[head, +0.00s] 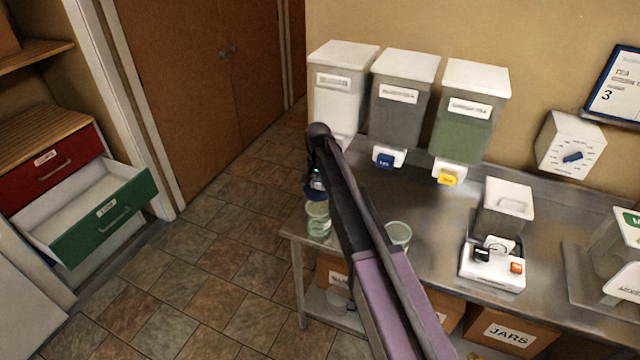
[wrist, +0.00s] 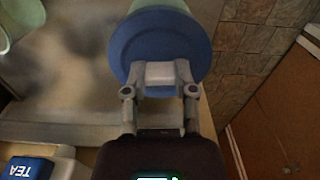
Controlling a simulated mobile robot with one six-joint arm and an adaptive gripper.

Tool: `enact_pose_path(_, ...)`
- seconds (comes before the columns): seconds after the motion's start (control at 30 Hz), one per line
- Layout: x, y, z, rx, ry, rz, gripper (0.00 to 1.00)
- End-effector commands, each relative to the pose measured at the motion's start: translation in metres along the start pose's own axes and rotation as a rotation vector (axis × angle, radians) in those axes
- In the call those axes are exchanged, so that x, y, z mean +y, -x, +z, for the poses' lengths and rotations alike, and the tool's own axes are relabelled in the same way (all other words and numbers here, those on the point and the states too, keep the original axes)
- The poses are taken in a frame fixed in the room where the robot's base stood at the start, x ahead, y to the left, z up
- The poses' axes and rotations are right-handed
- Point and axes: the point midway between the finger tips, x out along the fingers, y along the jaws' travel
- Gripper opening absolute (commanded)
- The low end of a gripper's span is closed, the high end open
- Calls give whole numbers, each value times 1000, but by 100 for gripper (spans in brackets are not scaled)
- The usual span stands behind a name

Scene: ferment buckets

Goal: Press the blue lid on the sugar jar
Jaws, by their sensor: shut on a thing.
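The blue lid (wrist: 160,38) fills the upper middle of the wrist view, and a sliver of it (head: 312,193) shows in the head view. My gripper (wrist: 160,74) is shut on the lid at its near side. A glass jar with pale contents (head: 318,220) stands at the bench's left corner, right below the lid. Its pale green side (wrist: 165,5) shows past the lid in the wrist view. I cannot tell whether the lid touches the rim or is fully seated. My arm hides part of the jar's surroundings, and no sugar label is readable.
A second open glass jar (head: 398,234) stands on the steel bench (head: 425,200) right of my arm. Several white-lidded bins line the wall behind, with a blue-tagged tap (head: 384,161) and a yellow-tagged tap (head: 447,178). A scale (head: 493,268) stands to the right. An open green drawer (head: 105,215) is at left.

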Motion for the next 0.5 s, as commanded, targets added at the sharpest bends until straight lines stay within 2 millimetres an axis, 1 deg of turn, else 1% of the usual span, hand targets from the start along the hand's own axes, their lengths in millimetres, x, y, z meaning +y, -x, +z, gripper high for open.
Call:
enact_pose_path(0.27, 1, -9, -1, 0, -2, 0, 10)
enact_pose_path(0.5, 2, -25, -1, 0, -2, 0, 10)
